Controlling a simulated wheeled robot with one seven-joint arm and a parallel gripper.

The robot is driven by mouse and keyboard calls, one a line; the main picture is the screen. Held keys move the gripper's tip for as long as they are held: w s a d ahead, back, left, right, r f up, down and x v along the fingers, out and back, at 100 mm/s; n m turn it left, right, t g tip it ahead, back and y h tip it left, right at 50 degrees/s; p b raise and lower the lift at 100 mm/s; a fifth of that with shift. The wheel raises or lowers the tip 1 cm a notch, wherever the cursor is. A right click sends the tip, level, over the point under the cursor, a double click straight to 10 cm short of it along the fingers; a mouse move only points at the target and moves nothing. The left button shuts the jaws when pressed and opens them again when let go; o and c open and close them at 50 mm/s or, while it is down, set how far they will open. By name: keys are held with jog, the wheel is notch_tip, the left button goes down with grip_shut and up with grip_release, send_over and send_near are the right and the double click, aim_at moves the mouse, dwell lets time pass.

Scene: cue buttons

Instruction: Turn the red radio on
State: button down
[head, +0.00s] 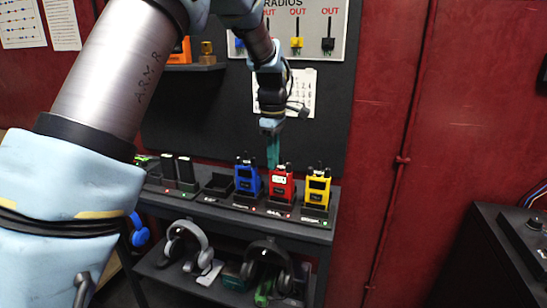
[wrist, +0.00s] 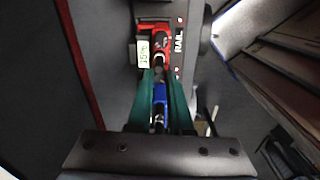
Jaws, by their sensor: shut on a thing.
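The red radio (head: 281,188) stands upright in a charger on the shelf, between the blue radio (head: 247,182) and the yellow radio (head: 317,189). My gripper (head: 273,166) points down from above, its teal fingers at the top of the red radio. In the wrist view the red radio (wrist: 152,35) lies just past the fingertips (wrist: 159,70), with the blue radio (wrist: 160,94) showing between the fingers. The fingers are close together on a small dark knob at the red radio's top. The fingers partly hide the knob.
The charger shelf (head: 310,232) also holds black radios or batteries (head: 178,170) and an empty charger at left. Headsets (head: 265,262) lie on the lower shelf. A dark board (head: 330,130) stands close behind. A black cabinet (head: 480,260) is at far right.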

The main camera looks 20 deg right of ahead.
jog(key=shift+m, duration=2)
jog(key=c, duration=0.8)
grip_release()
jog(key=shift+r, duration=0.1)
notch_tip(320, 180, up, 11)
jog(key=b, duration=0.2)
jog(key=shift+f, duration=0.2)
jog(key=shift+a, duration=0.1)
